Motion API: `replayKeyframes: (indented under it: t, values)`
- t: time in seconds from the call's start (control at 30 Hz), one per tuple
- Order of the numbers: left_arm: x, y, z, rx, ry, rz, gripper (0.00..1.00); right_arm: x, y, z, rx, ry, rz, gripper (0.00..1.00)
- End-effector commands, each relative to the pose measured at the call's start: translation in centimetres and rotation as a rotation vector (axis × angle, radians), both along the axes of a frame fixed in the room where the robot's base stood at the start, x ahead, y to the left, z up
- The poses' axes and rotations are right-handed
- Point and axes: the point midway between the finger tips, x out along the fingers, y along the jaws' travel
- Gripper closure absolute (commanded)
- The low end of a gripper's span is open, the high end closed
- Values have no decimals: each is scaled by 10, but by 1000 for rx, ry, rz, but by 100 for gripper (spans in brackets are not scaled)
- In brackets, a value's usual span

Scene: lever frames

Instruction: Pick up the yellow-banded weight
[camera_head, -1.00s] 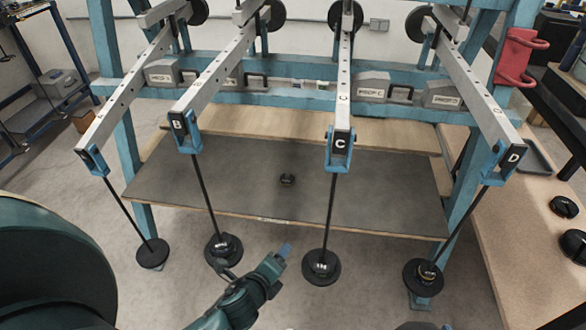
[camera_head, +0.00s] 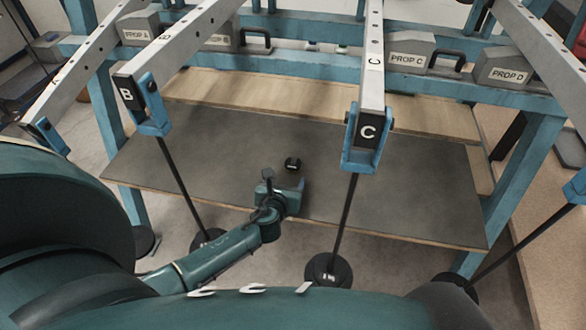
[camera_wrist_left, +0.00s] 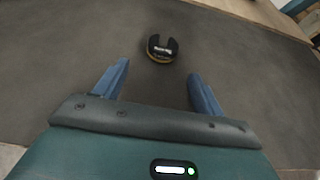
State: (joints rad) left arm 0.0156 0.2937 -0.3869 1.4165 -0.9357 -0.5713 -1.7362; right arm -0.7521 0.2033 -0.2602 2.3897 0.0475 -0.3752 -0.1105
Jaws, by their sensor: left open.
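A small black slotted weight (camera_head: 292,164) lies alone on the dark grey board (camera_head: 400,190). In the left wrist view the weight (camera_wrist_left: 162,48) shows its slot, a pale label and a yellowish band low on its side. My left gripper (camera_head: 297,186) is over the board, just on the near side of the weight. In the wrist view its two blue fingers (camera_wrist_left: 159,72) are spread apart with nothing between them, and the weight lies beyond the fingertips, roughly centred. The height of the fingers above the board is hard to tell. My right gripper is not in view.
Levers B (camera_head: 127,95) and C (camera_head: 367,130) overhang the board, with thin rods hanging to black weights near the floor. Lever C's rod (camera_head: 345,220) hangs right of my left gripper. Blue frame posts (camera_head: 525,170) flank the board. Bare board surrounds the weight.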

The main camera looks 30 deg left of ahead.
Motion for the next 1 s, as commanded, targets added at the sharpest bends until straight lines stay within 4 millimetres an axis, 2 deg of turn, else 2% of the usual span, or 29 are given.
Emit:
replayKeyframes:
  t: [0.17, 0.4, 0.5, 0.77, 1.0]
  values:
    - [11, 3, -4, -3, -1, 1, 30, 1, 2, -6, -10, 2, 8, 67]
    - [45, 9, -13, -3, -2, 2, 30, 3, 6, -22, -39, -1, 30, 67]
    - [54, 12, -16, -4, 0, 2, 30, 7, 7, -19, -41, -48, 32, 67]
    - [57, 12, -16, -4, 1, 0, 30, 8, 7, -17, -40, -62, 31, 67]
    - [57, 12, -16, -3, 0, 0, 47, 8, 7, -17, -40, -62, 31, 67]
